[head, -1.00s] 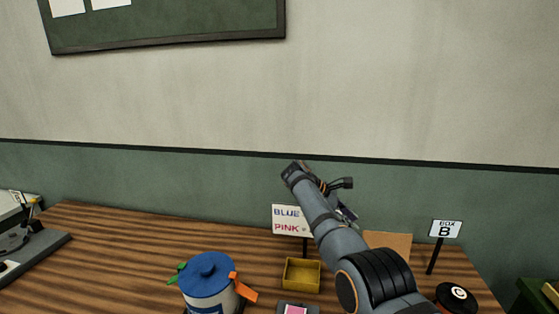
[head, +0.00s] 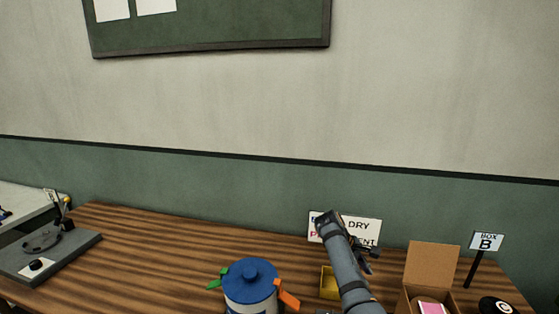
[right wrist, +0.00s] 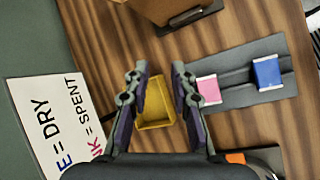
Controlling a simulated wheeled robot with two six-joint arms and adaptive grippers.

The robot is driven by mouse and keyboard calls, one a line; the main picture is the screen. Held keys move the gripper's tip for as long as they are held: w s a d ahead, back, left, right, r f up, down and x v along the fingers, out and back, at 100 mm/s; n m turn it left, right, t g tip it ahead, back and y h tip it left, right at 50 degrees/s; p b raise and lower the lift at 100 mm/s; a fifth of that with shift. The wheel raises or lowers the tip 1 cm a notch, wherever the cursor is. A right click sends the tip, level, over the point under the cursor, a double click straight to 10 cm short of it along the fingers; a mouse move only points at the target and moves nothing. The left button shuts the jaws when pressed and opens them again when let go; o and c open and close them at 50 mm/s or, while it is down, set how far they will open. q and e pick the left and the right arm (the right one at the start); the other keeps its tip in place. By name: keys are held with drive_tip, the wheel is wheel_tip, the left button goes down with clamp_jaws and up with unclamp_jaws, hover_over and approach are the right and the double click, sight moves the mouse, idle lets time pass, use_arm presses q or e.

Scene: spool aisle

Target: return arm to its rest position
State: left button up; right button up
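My right arm reaches up from the bottom of the head view, with its right gripper (head: 370,256) in front of the sign (head: 362,229). In the right wrist view the two fingers of this gripper (right wrist: 158,74) stand apart with nothing between them. Beyond them, lower down on the table, is a small yellow tray (right wrist: 156,123), apart from the fingers. The tray also shows in the head view (head: 328,283), partly hidden by my arm. My left gripper is not in view.
A blue-lidded canister (head: 250,284) with green and orange clips stands left of my arm. An open cardboard box (head: 432,264) holding a pink block (head: 432,308) stands right, near the Box B sign (head: 486,241). A grey strip (right wrist: 240,93) carries pink and blue blocks.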

drive_tip(key=s+d+f+m+t+y, duration=0.25)
drive_tip(key=s+f+m, duration=0.35)
drive_tip(key=s+f, duration=0.95)
drive_tip(key=s+a+r+m+y, duration=0.2)
drive_tip(key=s+r, duration=0.1)
drive_tip(key=s, duration=0.6)
drive_tip(key=s+a+r+m+y, duration=0.1)
drive_tip(key=s+a+r, duration=0.15)
drive_tip(key=s, duration=0.65)
drive_tip(key=s+d+f+b, duration=0.1)
drive_tip(key=d+f, duration=0.1)
drive_tip(key=f, duration=1.2)
drive_tip(key=s+d+f+b, duration=0.1)
drive_tip(key=f, duration=1.3)
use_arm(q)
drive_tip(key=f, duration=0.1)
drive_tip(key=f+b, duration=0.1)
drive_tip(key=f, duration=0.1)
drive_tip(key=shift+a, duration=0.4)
use_arm(e)
drive_tip(key=s+d+f+g, duration=0.1)
drive_tip(key=s+f, duration=1.6)
drive_tip(key=s, duration=0.1)
drive_tip(key=shift+s+d+m, duration=0.3)
drive_tip(key=shift+s+m, duration=0.1)
